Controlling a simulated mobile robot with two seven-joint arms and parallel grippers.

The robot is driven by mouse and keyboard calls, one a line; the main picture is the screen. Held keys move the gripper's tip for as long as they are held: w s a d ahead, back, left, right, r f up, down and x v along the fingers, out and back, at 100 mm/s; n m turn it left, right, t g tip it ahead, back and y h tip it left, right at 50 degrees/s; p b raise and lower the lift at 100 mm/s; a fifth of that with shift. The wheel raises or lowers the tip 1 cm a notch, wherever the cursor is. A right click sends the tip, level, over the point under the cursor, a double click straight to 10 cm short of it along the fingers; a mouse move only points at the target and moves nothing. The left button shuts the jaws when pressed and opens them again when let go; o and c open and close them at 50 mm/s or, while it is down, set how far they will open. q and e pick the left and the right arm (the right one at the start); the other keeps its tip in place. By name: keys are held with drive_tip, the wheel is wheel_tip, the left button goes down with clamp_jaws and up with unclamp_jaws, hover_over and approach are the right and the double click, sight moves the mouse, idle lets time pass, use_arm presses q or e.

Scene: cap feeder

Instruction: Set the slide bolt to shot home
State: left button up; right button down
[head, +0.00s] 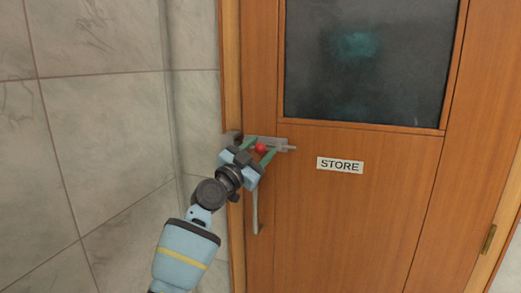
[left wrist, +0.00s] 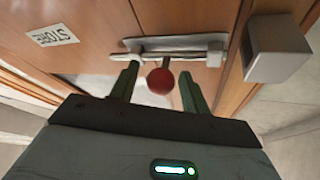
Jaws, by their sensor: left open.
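The slide bolt (head: 282,145) is a grey metal bolt on the left edge of the wooden door. Its red round knob (head: 261,148) also shows in the left wrist view (left wrist: 160,82). There the bolt's rod (left wrist: 150,57) sticks out toward the STORE sign, and its other end appears short of the metal keeper block (left wrist: 278,50) on the frame. In the head view the keeper (head: 230,138) is partly hidden by my gripper. My left gripper (head: 261,151) is open, its green fingers on either side of the knob, with gaps visible in the left wrist view.
The brown door (head: 330,220) has a dark window (head: 370,60) and a STORE sign (head: 340,165). A long pull handle (head: 255,212) hangs below the bolt, near my left arm. A grey tiled wall (head: 100,120) stands to the left. A brass hinge (head: 489,238) is at right.

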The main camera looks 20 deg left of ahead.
use_arm(q)
drive_tip(key=shift+w+d+r, duration=0.1)
drive_tip(key=shift+w, duration=0.1)
drive_tip(key=shift+c, duration=0.5)
